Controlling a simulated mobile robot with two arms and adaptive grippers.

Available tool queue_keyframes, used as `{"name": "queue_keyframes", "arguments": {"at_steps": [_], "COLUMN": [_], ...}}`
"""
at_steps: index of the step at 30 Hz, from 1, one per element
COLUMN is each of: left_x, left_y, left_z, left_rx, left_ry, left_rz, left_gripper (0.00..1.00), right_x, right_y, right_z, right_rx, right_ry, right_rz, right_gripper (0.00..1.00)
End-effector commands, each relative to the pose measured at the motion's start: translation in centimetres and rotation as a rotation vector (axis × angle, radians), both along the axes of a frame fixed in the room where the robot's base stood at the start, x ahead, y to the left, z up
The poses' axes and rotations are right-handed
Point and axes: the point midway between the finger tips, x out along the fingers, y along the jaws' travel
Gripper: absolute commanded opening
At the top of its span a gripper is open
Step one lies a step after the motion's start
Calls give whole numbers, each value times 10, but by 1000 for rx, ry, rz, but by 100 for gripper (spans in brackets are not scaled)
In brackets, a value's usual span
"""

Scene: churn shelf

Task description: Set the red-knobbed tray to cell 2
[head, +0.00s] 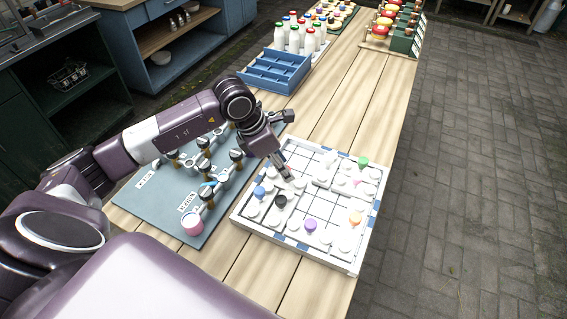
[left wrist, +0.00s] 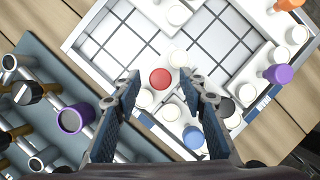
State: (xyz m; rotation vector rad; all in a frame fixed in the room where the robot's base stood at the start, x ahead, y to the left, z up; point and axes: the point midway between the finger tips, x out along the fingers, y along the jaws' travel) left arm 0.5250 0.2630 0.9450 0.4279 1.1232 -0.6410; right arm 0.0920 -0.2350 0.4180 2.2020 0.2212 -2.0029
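A white-framed board (head: 300,250) with a dark grid lies on the table and holds several white trays with coloured knobs. The red knob (left wrist: 160,78) shows in the left wrist view, with white round pieces beside it. In the head view it is hidden behind my left gripper (head: 288,174). My left gripper also shows in the left wrist view (left wrist: 161,82); its fingers are apart, with the red knob seen between the tips. I cannot tell whether the tips are level with the knob or above it. My right gripper is in neither view.
Blue (head: 259,191), black (head: 280,200), purple (head: 310,225), orange (head: 355,217) and green (head: 363,161) knobs stand nearby on the board. A blue crate (head: 275,72) and bottles stand behind.

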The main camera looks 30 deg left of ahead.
Motion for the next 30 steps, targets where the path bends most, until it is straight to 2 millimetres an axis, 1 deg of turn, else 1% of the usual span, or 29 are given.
{"name": "queue_keyframes", "arguments": {"at_steps": [3,10,20,28,30], "left_x": [1,1,1,1,2], "left_y": [-1,-1,-1,-2,-8], "left_z": [-4,-5,-5,-5,-6], "left_rx": [0,0,0,0,-2], "left_ry": [1,0,0,0,-2], "left_rz": [0,0,0,0,-2], "left_gripper": [38,37,1,0,0], "right_x": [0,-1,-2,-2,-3], "right_y": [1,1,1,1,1], "right_z": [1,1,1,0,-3], "right_rx": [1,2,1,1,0], "right_ry": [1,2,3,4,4], "right_rz": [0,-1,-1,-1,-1], "right_gripper": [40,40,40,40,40]}}
